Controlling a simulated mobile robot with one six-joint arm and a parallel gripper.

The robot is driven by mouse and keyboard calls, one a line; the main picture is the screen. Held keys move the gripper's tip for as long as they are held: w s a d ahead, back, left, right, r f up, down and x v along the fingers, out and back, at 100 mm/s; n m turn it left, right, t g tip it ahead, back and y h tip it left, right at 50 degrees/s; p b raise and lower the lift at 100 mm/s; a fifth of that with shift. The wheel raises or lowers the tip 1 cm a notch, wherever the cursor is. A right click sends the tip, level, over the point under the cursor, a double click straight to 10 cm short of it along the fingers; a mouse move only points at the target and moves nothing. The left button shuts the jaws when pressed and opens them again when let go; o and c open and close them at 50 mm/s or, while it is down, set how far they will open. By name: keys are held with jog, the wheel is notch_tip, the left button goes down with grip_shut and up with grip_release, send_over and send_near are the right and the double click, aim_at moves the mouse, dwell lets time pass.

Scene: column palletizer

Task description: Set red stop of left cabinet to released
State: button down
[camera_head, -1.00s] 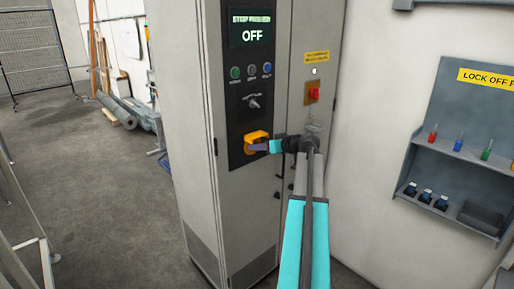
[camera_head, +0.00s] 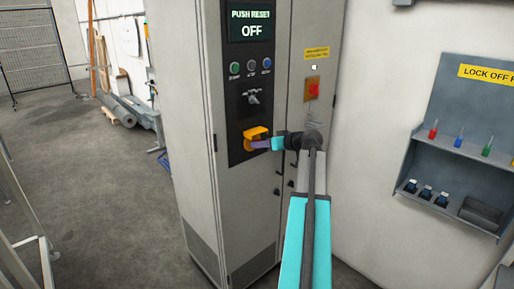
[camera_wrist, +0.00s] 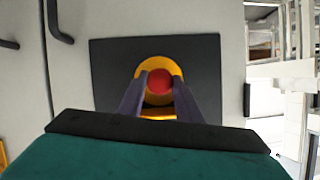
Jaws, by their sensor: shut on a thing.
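The left cabinet (camera_head: 185,120) is tall and grey. The red stop (camera_wrist: 159,81) is a round red button inside a yellow shroud (camera_wrist: 157,66) on a dark panel, seen in the wrist view. In the head view the yellow shroud (camera_head: 256,133) shows low on the dark panel, and the red button is hidden there. My gripper (camera_head: 255,145) is at the shroud. In the wrist view its two dark fingers (camera_wrist: 159,84) reach to either side of the red stop and are shut on it. The display (camera_head: 250,24) reads "PUSH RESET" and "OFF".
Above the stop are several push buttons (camera_head: 251,66) and a rotary selector (camera_head: 252,97). A red switch (camera_head: 313,89) on a yellow plate is on the cabinet to the right. A lock-off shelf (camera_head: 460,150) hangs on the right wall. Open floor (camera_head: 90,200) lies left.

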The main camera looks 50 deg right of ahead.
jog(key=shift+s, duration=0.45)
jog(key=c, duration=1.5)
grip_release()
jog(key=shift+s, duration=0.1)
jog(key=shift+c, duration=0.2)
jog(key=b+v, duration=0.3)
jog(key=v, duration=1)
jog(key=shift+s+r, duration=0.15)
jog(key=shift+s, duration=0.2)
